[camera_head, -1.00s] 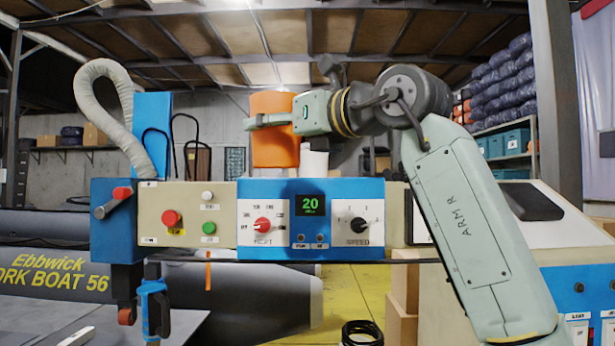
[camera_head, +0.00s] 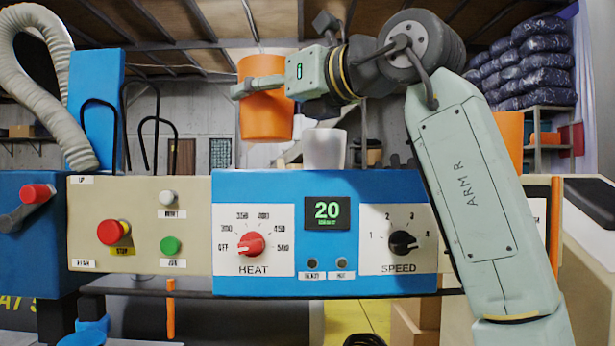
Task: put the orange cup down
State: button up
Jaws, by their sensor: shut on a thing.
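The orange cup (camera_head: 266,122) is in the upper middle of the head view. My gripper (camera_head: 258,87) comes in from the right and is shut on the cup, with a finger across its front. The cup looks upright and in the air, its bottom above the top edge of the machine's panel. The far finger is hidden behind the cup.
A control panel (camera_head: 230,185) with knobs, buttons and a display reading 20 spans the front. A white cup-like thing (camera_head: 324,148) stands at its top edge, right of the orange cup. A grey hose (camera_head: 45,90) and black wire loops (camera_head: 157,140) rise at left.

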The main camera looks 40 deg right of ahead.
jog(key=w+a+p, duration=0.1)
jog(key=w, duration=0.4)
jog(key=w+a+f+p, duration=0.1)
jog(key=w+p, duration=0.1)
jog(key=w, duration=0.3)
jog(key=w+a+f+p, duration=0.1)
jog(key=w+p, duration=0.1)
jog(key=w, duration=0.3)
jog(key=shift+w+a, duration=0.3)
jog(key=shift+f+p, duration=0.35)
jog(key=shift+f, duration=1.1)
jog(key=shift+f, duration=0.1)
jog(key=o, duration=1.1)
